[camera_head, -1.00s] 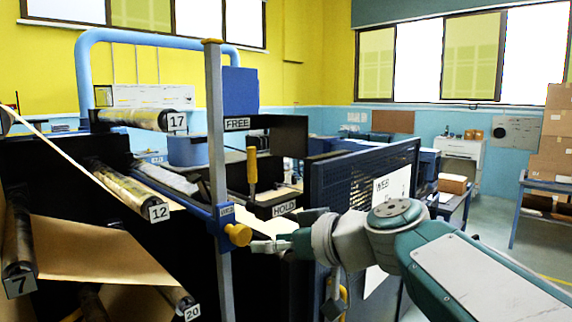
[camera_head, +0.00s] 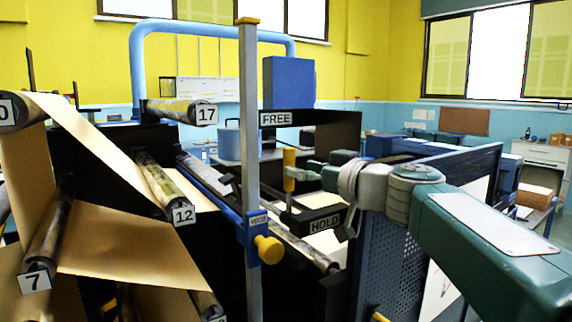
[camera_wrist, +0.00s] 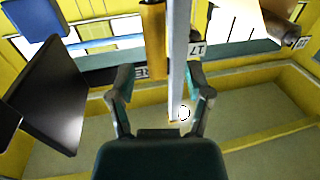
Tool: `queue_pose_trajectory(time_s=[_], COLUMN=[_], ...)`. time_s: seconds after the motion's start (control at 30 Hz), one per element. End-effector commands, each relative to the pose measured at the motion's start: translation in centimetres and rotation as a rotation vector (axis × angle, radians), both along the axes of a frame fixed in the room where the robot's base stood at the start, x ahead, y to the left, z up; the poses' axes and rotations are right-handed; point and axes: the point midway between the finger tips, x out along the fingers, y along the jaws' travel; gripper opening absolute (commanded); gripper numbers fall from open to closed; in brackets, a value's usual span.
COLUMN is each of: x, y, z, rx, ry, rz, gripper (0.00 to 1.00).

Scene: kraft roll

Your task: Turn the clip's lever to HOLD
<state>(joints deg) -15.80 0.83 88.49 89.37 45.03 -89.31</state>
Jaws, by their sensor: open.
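The clip's lever has a yellow handle (camera_head: 289,170) and stands upright. It is between the FREE label (camera_head: 276,119) above and the HOLD label (camera_head: 325,223) below. My gripper (camera_head: 302,172) is at handle height, just to its right in the head view. In the wrist view my gripper (camera_wrist: 160,82) is open, its two fingers apart and empty. The yellow handle (camera_wrist: 153,38) shows between the fingertips there, seemingly beyond them; I cannot tell whether anything touches. A blue clamp with a yellow knob (camera_head: 268,249) is on the grey post.
The grey upright post (camera_head: 250,130) stands left of the lever, and in the wrist view it (camera_wrist: 179,60) crosses between the fingers. Paper-covered rollers, such as number 12 (camera_head: 160,182), are at left. A dark perforated panel (camera_head: 400,275) stands below my arm.

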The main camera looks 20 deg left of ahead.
Motion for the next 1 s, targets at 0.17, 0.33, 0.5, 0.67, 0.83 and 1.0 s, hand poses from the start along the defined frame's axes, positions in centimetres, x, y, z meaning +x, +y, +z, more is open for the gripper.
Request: queue_pose_trajectory(time_s=[0.17,0.33,0.5,0.67,0.83,1.0], x=[1.6,2.4,2.6,2.6,2.6,2.5], y=[2.4,4.1,4.6,4.6,4.4,4.3], z=[0.0,0.0,0.0,0.0,0.0,0.1], rx=[0.002,0.000,-0.001,-0.001,0.000,0.001], ry=[0.000,0.000,0.000,0.000,0.000,0.000], rz=[0.001,0.000,0.000,-0.001,-0.001,-0.001], gripper=[0.65,0.65,0.65,0.65,0.00,0.00])
